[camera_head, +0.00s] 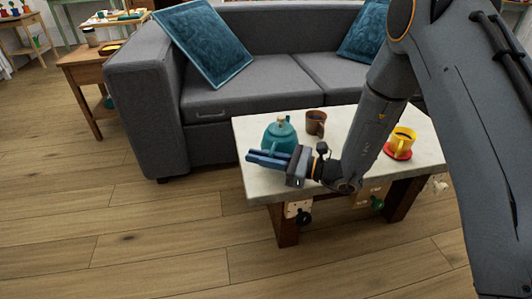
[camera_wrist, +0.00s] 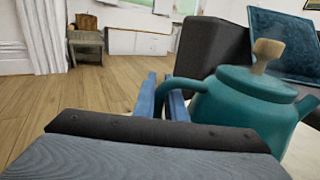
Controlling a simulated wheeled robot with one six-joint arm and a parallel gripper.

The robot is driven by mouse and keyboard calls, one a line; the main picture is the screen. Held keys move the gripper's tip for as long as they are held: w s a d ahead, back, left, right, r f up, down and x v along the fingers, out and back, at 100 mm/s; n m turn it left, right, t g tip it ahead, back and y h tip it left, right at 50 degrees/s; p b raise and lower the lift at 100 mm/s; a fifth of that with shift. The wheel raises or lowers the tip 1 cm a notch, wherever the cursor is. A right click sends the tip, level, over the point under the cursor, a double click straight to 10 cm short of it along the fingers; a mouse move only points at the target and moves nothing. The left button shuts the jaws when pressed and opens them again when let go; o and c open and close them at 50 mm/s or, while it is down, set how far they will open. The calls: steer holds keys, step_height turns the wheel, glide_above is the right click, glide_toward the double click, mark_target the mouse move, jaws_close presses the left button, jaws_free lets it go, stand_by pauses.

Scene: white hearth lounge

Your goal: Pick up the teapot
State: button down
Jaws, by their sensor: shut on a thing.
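The teal teapot (camera_head: 281,134) stands upright at the left end of the white-topped coffee table (camera_head: 256,188). It has a tan knob on its lid. In the wrist view the teapot (camera_wrist: 245,108) fills the right side, with its handle (camera_wrist: 182,87) reaching left between my blue fingers. My gripper (camera_head: 268,158) is in front of the teapot near the table's left edge. In the wrist view my gripper (camera_wrist: 163,98) is shut on the teapot's handle. The lower part of the teapot is partly hidden by my gripper.
A brown mug (camera_head: 316,122) stands right of the teapot. A yellow mug (camera_head: 402,139) sits on a red coaster (camera_head: 397,154) farther right. The grey sofa (camera_head: 250,88) is close behind the table. The wooden floor (camera_head: 120,225) at left is clear.

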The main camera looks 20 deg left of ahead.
step_height(320, 180, up, 10)
steer(key=p, duration=0.3)
stand_by(0.6)
